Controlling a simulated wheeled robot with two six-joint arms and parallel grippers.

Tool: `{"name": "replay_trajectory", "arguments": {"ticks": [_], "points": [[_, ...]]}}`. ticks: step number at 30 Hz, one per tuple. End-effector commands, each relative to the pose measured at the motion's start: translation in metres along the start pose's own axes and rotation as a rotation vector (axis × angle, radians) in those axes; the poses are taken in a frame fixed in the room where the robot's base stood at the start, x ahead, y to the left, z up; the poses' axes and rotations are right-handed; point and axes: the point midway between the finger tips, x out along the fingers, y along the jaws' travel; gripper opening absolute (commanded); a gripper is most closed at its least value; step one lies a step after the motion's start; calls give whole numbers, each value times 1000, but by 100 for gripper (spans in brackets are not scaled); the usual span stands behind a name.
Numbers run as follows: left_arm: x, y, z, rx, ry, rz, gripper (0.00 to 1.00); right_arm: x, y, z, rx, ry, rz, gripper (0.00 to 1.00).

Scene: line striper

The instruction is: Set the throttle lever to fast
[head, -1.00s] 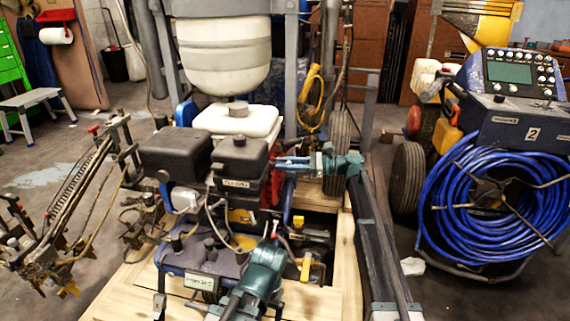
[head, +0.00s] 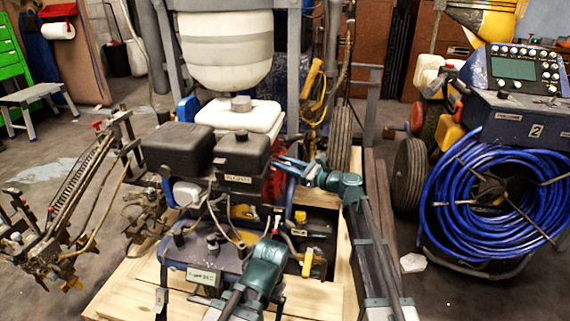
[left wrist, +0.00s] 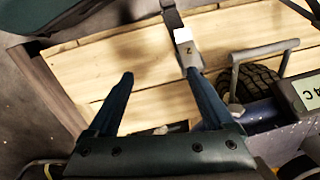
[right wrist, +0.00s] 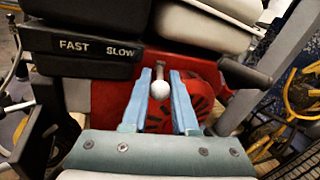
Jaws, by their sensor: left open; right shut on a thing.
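The throttle lever shows in the right wrist view as a short metal stalk with a round pale knob (right wrist: 159,90). It stands beside a black housing with a FAST and SLOW label (right wrist: 98,47), FAST on the left and SLOW on the right. My right gripper (right wrist: 161,98) has its two blue fingers on either side of the knob, shut on it. In the head view, my right gripper (head: 288,163) reaches the engine's right side, and the lever is too small to make out. My left gripper (left wrist: 160,95) is open and empty above the wooden pallet.
The striper's black engine covers (head: 178,150) stand left of my right gripper. A red recoil cover (right wrist: 203,92) lies behind the knob. A grey tagged bar (left wrist: 188,55) is close to the left gripper's right finger. A blue hose reel (head: 490,195) stands at right.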

Motion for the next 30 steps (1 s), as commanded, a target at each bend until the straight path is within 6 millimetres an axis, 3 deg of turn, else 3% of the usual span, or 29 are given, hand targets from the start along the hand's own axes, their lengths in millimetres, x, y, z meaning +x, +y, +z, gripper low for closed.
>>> {"name": "replay_trajectory", "arguments": {"ticks": [11,12,16,30], "points": [[0,0,0,0,0,0,86,-1,0,0,0,2,-6,0],[0,0,0,0,0,0,86,-1,0,0,0,2,-6,30],[0,0,0,0,0,0,86,0,0,0,0,1,-5,54],[0,0,0,0,0,0,86,2,-8,-2,0,-15,74,55]]}}
